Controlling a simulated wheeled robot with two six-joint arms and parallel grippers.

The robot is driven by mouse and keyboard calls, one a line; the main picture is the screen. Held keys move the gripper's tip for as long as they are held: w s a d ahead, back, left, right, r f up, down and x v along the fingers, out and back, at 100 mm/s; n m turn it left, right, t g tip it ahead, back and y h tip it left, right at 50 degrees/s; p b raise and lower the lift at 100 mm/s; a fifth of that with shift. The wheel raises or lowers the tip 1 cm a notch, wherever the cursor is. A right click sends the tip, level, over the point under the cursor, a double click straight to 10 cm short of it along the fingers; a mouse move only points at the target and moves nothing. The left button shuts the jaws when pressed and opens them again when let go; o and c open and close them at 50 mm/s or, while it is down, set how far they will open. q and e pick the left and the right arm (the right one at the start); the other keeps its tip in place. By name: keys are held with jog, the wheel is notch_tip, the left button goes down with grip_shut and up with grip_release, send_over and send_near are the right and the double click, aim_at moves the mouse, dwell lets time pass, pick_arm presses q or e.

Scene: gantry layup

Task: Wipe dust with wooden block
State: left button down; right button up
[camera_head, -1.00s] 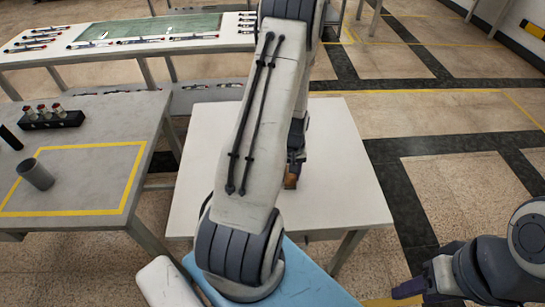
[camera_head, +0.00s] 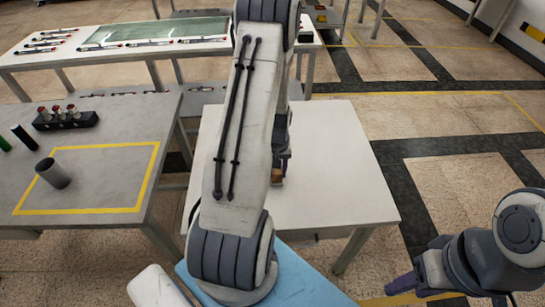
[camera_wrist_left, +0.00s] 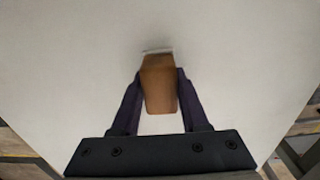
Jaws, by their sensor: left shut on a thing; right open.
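A brown wooden block (camera_wrist_left: 159,84) is held between the two fingers of my left gripper (camera_wrist_left: 158,88), over the white table top. In the head view the block (camera_head: 278,174) shows only in small part, because my left arm hides most of it and of the left gripper (camera_head: 283,158). The white table (camera_head: 340,185) stands in the middle. I cannot make out any dust on it. Whether the block touches the table is unclear. My right gripper (camera_head: 395,296) is at the lower right, empty, away from the table.
A grey table (camera_head: 110,125) at the left carries a grey cup (camera_head: 53,173), a yellow taped outline and a black rack (camera_head: 66,119) with small red-topped items. A long white bench (camera_head: 130,50) stands behind. Open floor lies to the right.

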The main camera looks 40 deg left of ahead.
pick_arm(q)
jog(key=shift+d+r+p, duration=0.25)
jog(key=shift+r+p, duration=0.35)
jog(key=shift+r, duration=0.55)
jog(key=shift+r+p, duration=1.7)
jog(key=shift+r, duration=0.3)
